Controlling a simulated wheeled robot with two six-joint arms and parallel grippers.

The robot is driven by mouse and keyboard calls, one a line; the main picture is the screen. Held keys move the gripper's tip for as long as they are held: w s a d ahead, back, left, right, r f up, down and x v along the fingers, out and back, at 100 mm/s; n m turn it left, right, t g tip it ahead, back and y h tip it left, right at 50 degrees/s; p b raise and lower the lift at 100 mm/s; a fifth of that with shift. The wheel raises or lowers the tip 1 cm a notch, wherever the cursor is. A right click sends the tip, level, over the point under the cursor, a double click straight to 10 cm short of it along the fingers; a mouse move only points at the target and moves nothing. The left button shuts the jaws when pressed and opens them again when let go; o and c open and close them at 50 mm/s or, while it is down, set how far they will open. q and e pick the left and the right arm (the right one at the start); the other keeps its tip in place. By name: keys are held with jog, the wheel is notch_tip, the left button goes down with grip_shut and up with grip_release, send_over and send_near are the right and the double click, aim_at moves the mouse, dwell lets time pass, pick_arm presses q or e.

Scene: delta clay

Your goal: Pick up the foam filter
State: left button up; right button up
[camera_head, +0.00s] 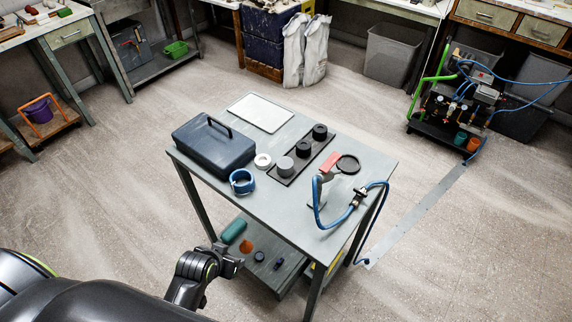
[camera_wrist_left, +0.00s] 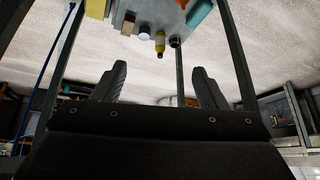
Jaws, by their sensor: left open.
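I cannot tell for sure which item is the foam filter. A dark tray (camera_head: 273,178) on the grey table holds a grey cylinder (camera_head: 285,167), a black cylinder (camera_head: 303,149) and another black cylinder (camera_head: 320,131). A round black ring-like part (camera_head: 348,164) lies right of the tray. My left gripper (camera_head: 236,266) is low in front of the table, below the tabletop and near the lower shelf. In the left wrist view its open fingers (camera_wrist_left: 160,82) have nothing between them. My right gripper is in neither view.
The tabletop also carries a dark blue toolbox (camera_head: 213,146), blue tape (camera_head: 242,181), white tape (camera_head: 262,161), a white panel (camera_head: 260,112) and a stand with a blue hose (camera_head: 318,205). The lower shelf (camera_head: 285,277) holds a green roll (camera_head: 233,231) and small items.

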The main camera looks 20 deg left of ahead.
pick_arm(q)
jog(key=w+d+r+m+t+h, duration=0.1)
jog(key=w+d+r+t, duration=0.15)
jog(key=r, duration=0.75)
jog(key=w+d+r+t+h, duration=0.15)
jog(key=w+r, duration=0.25)
jog(key=r, duration=0.5)
jog(key=w+d+r+t, duration=0.2)
jog(key=w+d+r, duration=0.1)
jog(key=w+r, duration=0.15)
send_near(284, 164)
jog(key=shift+m, duration=0.3)
jog(key=x, duration=0.4)
jog(key=shift+w+a+f+p, duration=0.15)
jog(key=shift+w+p, duration=0.1)
jog(key=shift+p, duration=0.15)
jog(key=shift+p+x, duration=0.3)
jog(key=shift+x, duration=2.85)
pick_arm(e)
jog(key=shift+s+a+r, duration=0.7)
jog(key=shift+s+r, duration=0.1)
pick_arm(q)
jog(key=shift+s, duration=0.1)
jog(key=shift+c, duration=0.3)
jog(key=c, duration=1)
